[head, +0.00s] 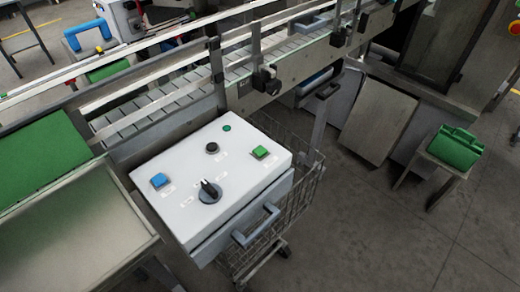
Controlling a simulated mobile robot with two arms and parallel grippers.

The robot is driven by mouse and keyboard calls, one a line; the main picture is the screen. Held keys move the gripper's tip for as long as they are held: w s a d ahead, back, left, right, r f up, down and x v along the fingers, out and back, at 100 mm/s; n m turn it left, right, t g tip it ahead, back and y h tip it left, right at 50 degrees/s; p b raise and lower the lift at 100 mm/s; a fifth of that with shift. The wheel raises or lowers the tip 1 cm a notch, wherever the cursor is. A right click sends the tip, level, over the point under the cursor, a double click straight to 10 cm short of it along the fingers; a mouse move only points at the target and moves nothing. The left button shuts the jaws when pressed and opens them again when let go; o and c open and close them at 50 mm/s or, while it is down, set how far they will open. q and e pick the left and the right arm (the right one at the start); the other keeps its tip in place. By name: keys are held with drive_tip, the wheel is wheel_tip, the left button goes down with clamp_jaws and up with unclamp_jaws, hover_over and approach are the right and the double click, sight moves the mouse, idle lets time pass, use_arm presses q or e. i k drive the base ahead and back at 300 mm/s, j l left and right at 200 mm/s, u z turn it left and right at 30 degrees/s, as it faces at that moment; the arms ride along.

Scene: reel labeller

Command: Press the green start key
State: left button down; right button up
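In the head view, a white control box (232,201) stands in front of the conveyor. On its sloping top, a square green key (260,152) sits at the right. The labels are too small to read. Neither of my grippers is in view, and nothing covers the keys.
A slatted conveyor (165,96) with rails runs behind the box. A wire cart (303,185) stands under and beside it. A metal table (75,225) is at the left. A green case (455,147) rests on a stool at the right. Floor at the front right is clear.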

sight(259, 152)
drive_tip(key=k+l, duration=0.15)
drive_tip(key=l, duration=0.25)
drive_tip(key=k+l, duration=0.1)
drive_tip(key=l, duration=0.25)
drive_tip(key=k+l+z, duration=0.1)
drive_tip(key=l, duration=0.3)
drive_tip(key=k+l, duration=0.2)
drive_tip(key=l, duration=0.15)
drive_tip(key=k+l, duration=0.1)
drive_tip(key=l, duration=0.3)
drive_tip(key=z, duration=0.05)
